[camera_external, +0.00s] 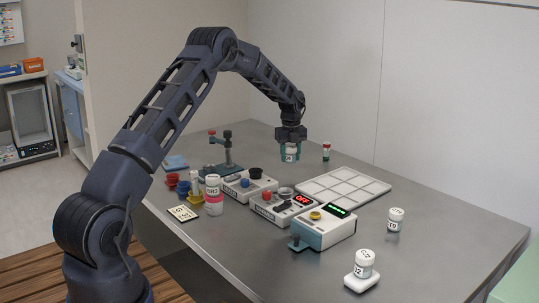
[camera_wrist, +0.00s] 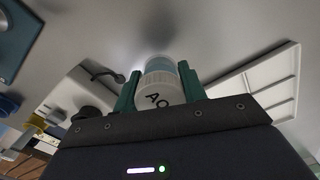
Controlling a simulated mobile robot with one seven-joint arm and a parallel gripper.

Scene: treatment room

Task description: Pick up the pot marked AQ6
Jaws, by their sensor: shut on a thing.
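A small white pot (camera_external: 291,154) is between the teal fingers of my gripper (camera_external: 291,157), over the far middle of the grey table. In the wrist view the pot (camera_wrist: 160,93) has a white ribbed lid marked "A" and what looks like the top of a "Q". The rest of the mark is hidden behind my gripper's edge. My gripper (camera_wrist: 160,82) is shut on the pot, one finger on each side. I cannot tell for sure whether the pot is clear of the table.
A white compartment tray (camera_external: 343,189) lies right of my gripper. A red-and-green vial (camera_external: 326,151) stands behind it. Instrument boxes (camera_external: 284,208), a pink-banded bottle (camera_external: 213,197) and two white-lidded pots (camera_external: 395,219) (camera_external: 363,264) stand nearer. The right side is mostly clear.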

